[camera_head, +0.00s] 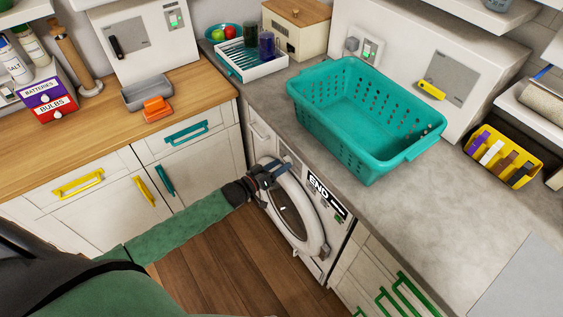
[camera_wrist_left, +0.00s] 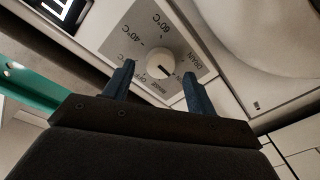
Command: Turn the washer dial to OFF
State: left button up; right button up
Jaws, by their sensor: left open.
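The washer (camera_head: 312,262) is a white front-loader under the grey counter. Its dial (camera_wrist_left: 160,62) is a round white knob on a grey plate, marked 60°C, 40°C, OFF, RINSE and DRAIN, in the left wrist view. A small dark mark on the knob points roughly toward the RINSE side; the exact setting is hard to tell. My left gripper (camera_wrist_left: 158,70) is open, its two dark blue fingers on either side of the knob in the picture; contact cannot be told. In the head view my left gripper (camera_head: 268,173) is at the washer front and hides the dial.
A black END panel (camera_head: 326,192) is on the washer front, right of my gripper. The round door (camera_head: 318,236) is close below. A teal basket (camera_head: 413,148) stands on the counter above.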

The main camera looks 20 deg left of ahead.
pick_arm(q)
jog(key=shift+w+d, duration=0.35)
jog(key=shift+w, duration=0.25)
pick_arm(e)
jog(key=shift+s+d+f, duration=0.15)
jog(key=shift+f, duration=0.45)
pick_arm(q)
jog(key=shift+c, duration=0.3)
jog(key=c, duration=0.9)
jog(key=shift+c, duration=0.2)
jog(key=shift+m, duration=0.3)
